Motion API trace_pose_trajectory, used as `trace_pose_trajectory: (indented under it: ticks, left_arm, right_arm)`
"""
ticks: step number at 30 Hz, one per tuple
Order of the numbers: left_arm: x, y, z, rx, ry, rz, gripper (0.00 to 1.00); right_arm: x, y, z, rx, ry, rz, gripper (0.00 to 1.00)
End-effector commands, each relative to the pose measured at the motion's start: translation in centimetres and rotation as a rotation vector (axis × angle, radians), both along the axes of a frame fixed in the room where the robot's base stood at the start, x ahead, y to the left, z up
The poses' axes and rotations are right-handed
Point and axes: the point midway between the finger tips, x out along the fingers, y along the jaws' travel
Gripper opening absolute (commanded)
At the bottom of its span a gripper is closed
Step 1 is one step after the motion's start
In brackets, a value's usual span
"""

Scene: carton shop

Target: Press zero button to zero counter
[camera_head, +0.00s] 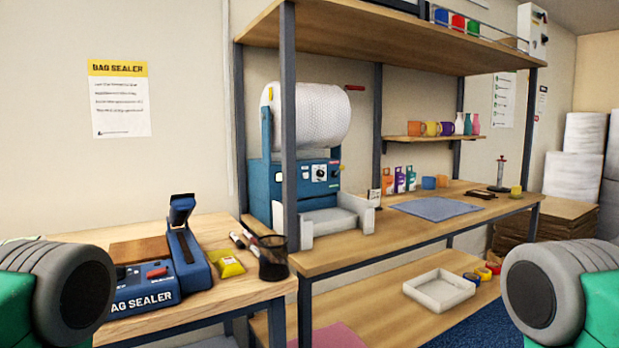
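A blue machine (262,185) with a large white bubble-wrap roll (309,117) stands on the workbench at the centre. Its front panel (311,178) has a dial, dark round controls and small green and red marks. The lettering is too small to read, so I cannot tell which control is the zero button or where a counter display is. Grey and green parts of my left and right arms show at the lower left and lower right corners. Neither gripper is in view.
A blue bag sealer (143,292) sits on the left wooden table, with a yellow packet (229,263) and black pen cup (272,258). A white tray (300,226) fronts the machine. A shelf post (290,130) stands before it. A blue cloth (434,209) lies to the right.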

Motion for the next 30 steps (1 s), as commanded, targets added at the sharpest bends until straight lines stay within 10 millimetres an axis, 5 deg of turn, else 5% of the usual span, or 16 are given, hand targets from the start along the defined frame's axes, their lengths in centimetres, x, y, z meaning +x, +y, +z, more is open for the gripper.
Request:
trace_pose_trajectory:
  ticks: [5,8,30]
  left_arm:
    - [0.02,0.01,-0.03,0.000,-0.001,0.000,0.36]
    - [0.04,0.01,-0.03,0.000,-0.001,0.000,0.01]
    - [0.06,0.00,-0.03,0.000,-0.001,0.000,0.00]
  right_arm:
    - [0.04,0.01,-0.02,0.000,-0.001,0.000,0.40]
    - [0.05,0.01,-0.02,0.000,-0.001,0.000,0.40]
    - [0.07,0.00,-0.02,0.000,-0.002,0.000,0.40]
